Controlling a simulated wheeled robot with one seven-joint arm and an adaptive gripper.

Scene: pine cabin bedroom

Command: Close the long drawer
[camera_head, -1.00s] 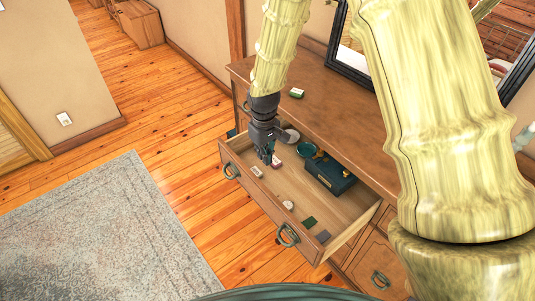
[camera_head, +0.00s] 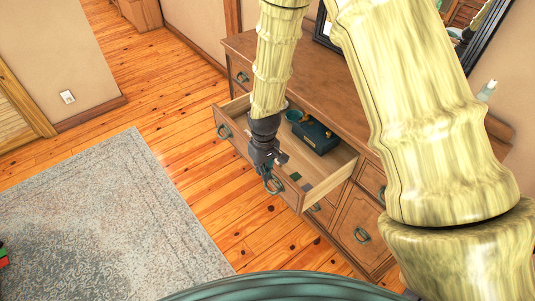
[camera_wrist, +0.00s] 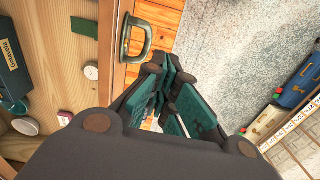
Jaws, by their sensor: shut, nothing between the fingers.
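The long wooden drawer (camera_head: 330,183) of the dresser stands pulled open. Its front carries two ring-like dark handles, a left one (camera_head: 224,131) and a right one (camera_head: 274,186). My gripper (camera_head: 270,178) is at the drawer front, by the right handle, and partly covers the front. In the wrist view my gripper (camera_wrist: 165,95) is shut and empty, just outside the front panel (camera_wrist: 113,65) and close to one handle (camera_wrist: 136,38). I cannot tell whether it touches the front. A dark box (camera_head: 315,136) lies in the drawer; the wrist view also shows a round pale item (camera_wrist: 91,71).
The dresser top (camera_head: 300,75) holds a mirror at its back. A patterned rug (camera_head: 100,215) and bare wood floor (camera_head: 215,210) lie in front of the drawer. A smaller cabinet door (camera_head: 358,235) is shut at the right. A blue object (camera_wrist: 300,85) lies at the right of the wrist view.

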